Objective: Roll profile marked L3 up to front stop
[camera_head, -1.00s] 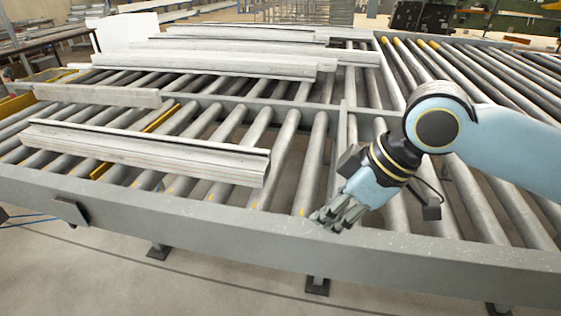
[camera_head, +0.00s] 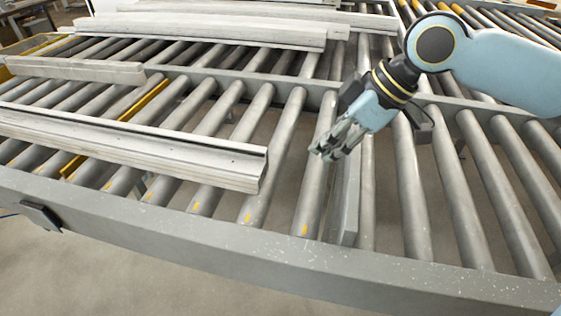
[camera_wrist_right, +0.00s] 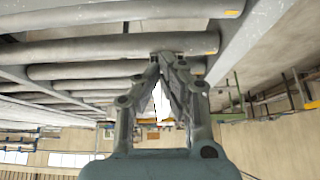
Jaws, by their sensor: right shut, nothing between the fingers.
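A long pale grey profile (camera_head: 130,146) lies across the near rollers on the left in the head view, its right end left of my right gripper. No L3 marking is readable on it or on the other profiles. An upright grey plate (camera_head: 346,200) stands between the rollers right of it; I cannot tell whether this is the front stop. My right gripper (camera_head: 325,152) is shut and empty above the rollers, apart from the profile. The wrist view shows its fingertips together (camera_wrist_right: 166,60), with rollers beyond. My left gripper is not in view.
A shorter grey profile (camera_head: 75,69) lies behind at the left. Several long profiles (camera_head: 210,32) lie on the far rollers. A yellow bar (camera_head: 118,128) sits between rollers. The near frame rail (camera_head: 250,255) runs along the front. Rollers right of the plate are bare.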

